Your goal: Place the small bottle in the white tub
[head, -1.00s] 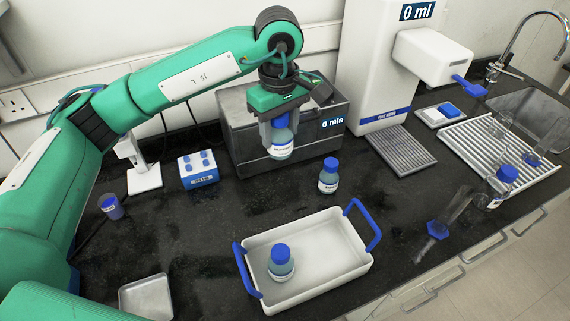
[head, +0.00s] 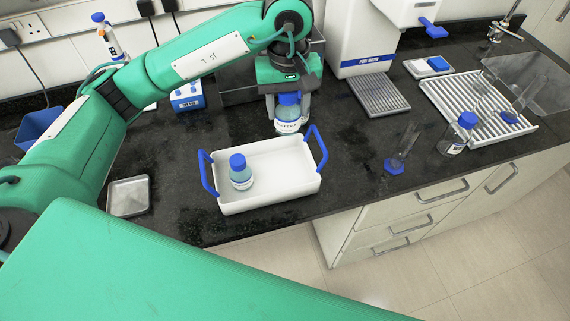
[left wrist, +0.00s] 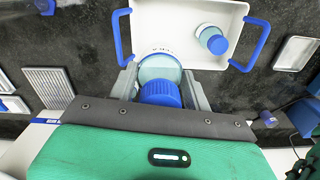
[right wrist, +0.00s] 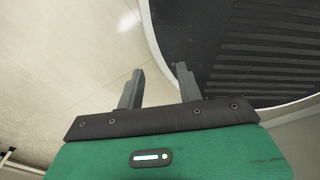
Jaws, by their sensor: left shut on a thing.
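My left gripper (head: 288,112) is shut on a blue-capped bottle (head: 287,125) with a white label, held upright. In the head view the bottle's base is at the back edge of the white tub (head: 272,192), near its right end. In the left wrist view the held bottle (left wrist: 160,70) overlaps the edge of the tub (left wrist: 160,22); its exact height is unclear. Another blue-capped bottle (head: 240,172) stands inside the tub at the left; it also shows in the left wrist view (left wrist: 212,38). My right gripper (right wrist: 160,82) is open and empty, away from the counter.
The tub has raised blue handles (head: 208,172) at both ends. A small grey tray (head: 129,196) lies at the left. A blue-footed cylinder (head: 400,155) and a capped bottle (head: 458,135) stand at the right. A grey box is partly behind my left arm.

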